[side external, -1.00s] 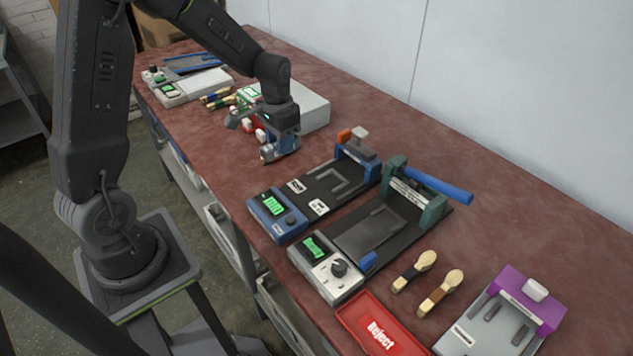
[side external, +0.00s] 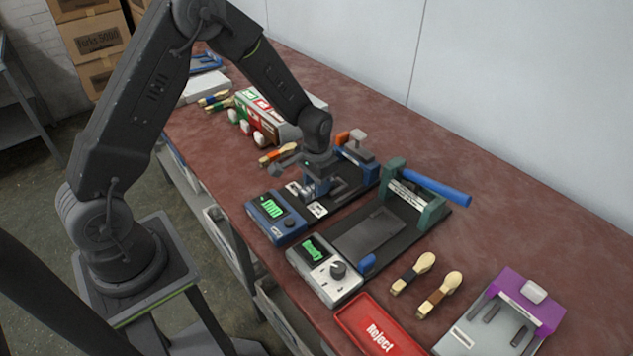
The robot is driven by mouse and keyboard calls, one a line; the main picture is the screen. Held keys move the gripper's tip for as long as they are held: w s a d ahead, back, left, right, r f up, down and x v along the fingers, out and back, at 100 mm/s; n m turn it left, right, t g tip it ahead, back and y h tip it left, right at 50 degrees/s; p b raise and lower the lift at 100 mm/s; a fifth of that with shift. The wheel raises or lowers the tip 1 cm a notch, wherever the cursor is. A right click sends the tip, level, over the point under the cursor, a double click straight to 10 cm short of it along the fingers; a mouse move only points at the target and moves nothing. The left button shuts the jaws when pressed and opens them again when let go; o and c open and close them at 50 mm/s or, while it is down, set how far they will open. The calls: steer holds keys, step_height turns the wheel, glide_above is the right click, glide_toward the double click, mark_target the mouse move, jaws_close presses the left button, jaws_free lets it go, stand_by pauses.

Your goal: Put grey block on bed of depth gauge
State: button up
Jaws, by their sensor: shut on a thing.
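The depth gauge, which I take to be the blue unit with a green display (side external: 272,215), stands mid-table. Its black bed (side external: 345,199) carries a raised grey fence, and a blue head with an orange knob (side external: 343,138) stands at its back. My gripper (side external: 311,196) points down over this bed, near the fence. It is shut on what seems to be the grey block, of which little can be made out. I cannot tell whether the block touches the bed.
Beside the gauge stands a green press (side external: 432,214) with a blue lever.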

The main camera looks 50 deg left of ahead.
steer(key=o, duration=1)
steer(key=shift+f, duration=0.1)
step_height(320, 180, up, 12)
steer(key=s+d+r+t, duration=0.3)
steer(key=s+r, duration=0.7)
steer(key=r, duration=0.2)
steer(key=shift+s+d+r+t, duration=0.45)
steer(key=shift+s+r, duration=0.1)
steer(key=shift+s, duration=1.5)
steer(key=shift+s+d+r+t, duration=0.4)
steer(key=shift+s+r, duration=0.2)
steer(key=shift+s, duration=1.4)
steer(key=shift+s+d+r+t, duration=0.35)
steer(key=shift+s+r+t, duration=0.15)
steer(key=shift+s, duration=1.55)
